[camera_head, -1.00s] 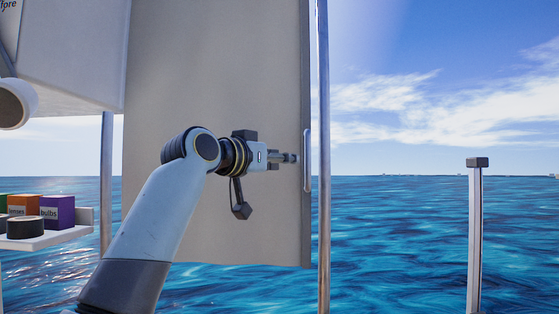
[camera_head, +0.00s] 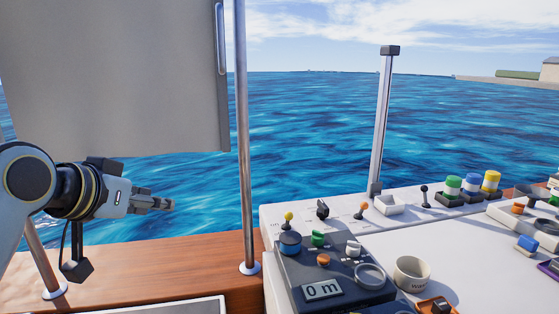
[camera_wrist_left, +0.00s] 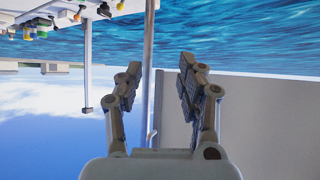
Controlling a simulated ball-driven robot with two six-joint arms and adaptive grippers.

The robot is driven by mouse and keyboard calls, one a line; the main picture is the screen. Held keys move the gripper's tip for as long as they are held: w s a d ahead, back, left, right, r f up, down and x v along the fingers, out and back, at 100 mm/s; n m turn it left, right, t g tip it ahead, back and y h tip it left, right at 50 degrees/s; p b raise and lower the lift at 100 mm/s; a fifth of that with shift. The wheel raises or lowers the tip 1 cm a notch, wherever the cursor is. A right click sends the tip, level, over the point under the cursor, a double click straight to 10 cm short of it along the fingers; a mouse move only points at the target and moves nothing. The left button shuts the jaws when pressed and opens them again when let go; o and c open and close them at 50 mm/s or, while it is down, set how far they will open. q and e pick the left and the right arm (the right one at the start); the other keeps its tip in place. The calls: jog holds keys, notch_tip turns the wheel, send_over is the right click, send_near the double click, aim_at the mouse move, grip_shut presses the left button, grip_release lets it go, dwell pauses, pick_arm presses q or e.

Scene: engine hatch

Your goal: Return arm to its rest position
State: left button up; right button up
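My left gripper (camera_head: 154,203) is at the left in the head view, at the end of my left arm (camera_head: 28,180), which comes in from the left edge. It points right, in front of the water. In the left wrist view the two fingers of my left gripper (camera_wrist_left: 157,88) stand apart with nothing between them. The picture there is upside down. A large grey panel (camera_head: 120,75) with a light handle (camera_head: 221,38) is above and behind the gripper, apart from it. My right gripper is not seen.
A metal pole (camera_head: 242,140) stands right of my gripper on a wooden ledge (camera_head: 180,270). A white console (camera_head: 440,245) at the right carries knobs, levers, a display (camera_head: 322,289) and a white cup (camera_head: 411,273). A shorter post (camera_head: 382,120) rises behind the console. Open water lies beyond.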

pick_arm(q)
jog(key=s+a+f+g+y, duration=0.15)
jog(key=s+f, duration=0.35)
jog(key=s, duration=0.5)
jog(key=s+a+f+n+g+y, duration=0.1)
jog(key=s+a+f+g, duration=0.2)
jog(key=s, duration=0.7)
jog(key=s+a+f+g+y, duration=0.1)
jog(key=s+f+g, duration=0.2)
jog(key=s+f, duration=0.5)
jog(key=s+a+f+b, duration=0.1)
jog(key=f+b, duration=0.2)
jog(key=f, duration=0.8)
jog(key=s+a+f+g+b, duration=0.1)
jog(key=s+f+b, duration=0.15)
jog(key=f, duration=0.85)
jog(key=a+f+b, duration=0.1)
jog(key=f+b, duration=0.3)
jog(key=f, duration=0.8)
jog(key=s+f+n+g+b, duration=0.1)
jog(key=s+f+b, duration=0.5)
jog(key=s+f, duration=1.2)
notch_tip(320, 180, down, 5)
jog(key=shift+s+a+r+b, duration=0.1)
jog(key=shift+s+a+b, duration=0.25)
jog(key=shift+s, duration=0.05)
jog(key=shift+g, duration=0.35)
